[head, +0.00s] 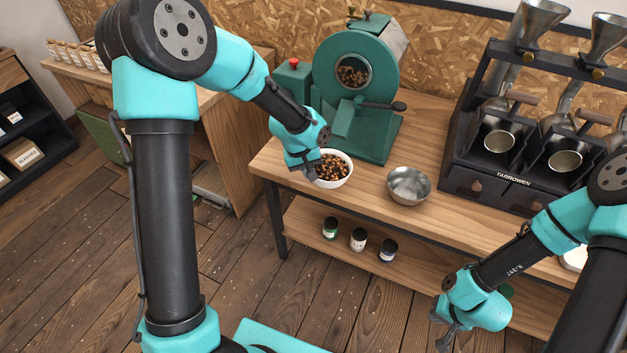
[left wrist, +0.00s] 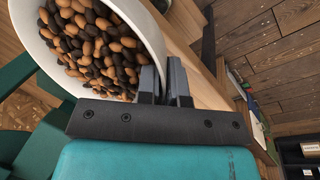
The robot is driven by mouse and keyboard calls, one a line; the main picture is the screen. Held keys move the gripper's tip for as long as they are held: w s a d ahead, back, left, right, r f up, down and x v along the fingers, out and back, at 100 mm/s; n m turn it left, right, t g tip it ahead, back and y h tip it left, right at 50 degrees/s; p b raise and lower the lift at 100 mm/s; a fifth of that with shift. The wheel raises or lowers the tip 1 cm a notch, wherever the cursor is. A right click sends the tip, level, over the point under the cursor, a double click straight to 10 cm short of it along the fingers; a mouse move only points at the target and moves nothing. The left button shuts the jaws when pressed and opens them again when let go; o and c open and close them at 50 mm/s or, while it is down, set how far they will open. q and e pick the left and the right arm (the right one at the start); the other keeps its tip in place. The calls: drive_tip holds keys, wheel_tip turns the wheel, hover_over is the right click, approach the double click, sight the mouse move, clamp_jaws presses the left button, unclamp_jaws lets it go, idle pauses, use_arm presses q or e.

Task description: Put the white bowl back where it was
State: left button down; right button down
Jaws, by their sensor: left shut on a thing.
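The white bowl (head: 348,179), full of mixed brown and black beans (head: 333,167), is at the left end of the wooden bench in front of the green roaster. My left gripper (head: 311,174) is shut on the left side of its rim. In the left wrist view the bowl's wall (left wrist: 146,32) runs to the fingers (left wrist: 165,85), with the beans inside. I cannot tell whether the bowl touches the bench top. My right gripper (head: 440,328) is empty and open, low in front of the bench.
A metal bowl (head: 409,185) stands right of the white bowl. The green roaster (head: 365,100) stands behind, and a black machine with funnels (head: 505,160) is at right. A white object (head: 572,260) is partly hidden by my right arm. Small jars (head: 358,239) stand on the lower shelf.

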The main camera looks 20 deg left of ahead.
use_arm(q)
drive_tip(key=w+r+m, duration=0.1)
drive_tip(key=m, duration=0.2)
drive_tip(key=w+d+r+m+g, duration=0.1)
drive_tip(key=r+m, duration=0.1)
drive_tip(key=m, duration=0.1)
drive_tip(key=w+r+m+g, duration=0.1)
drive_tip(key=m, duration=0.2)
drive_tip(key=shift+w+d+r, duration=0.35)
drive_tip(key=shift+w+d, duration=0.05)
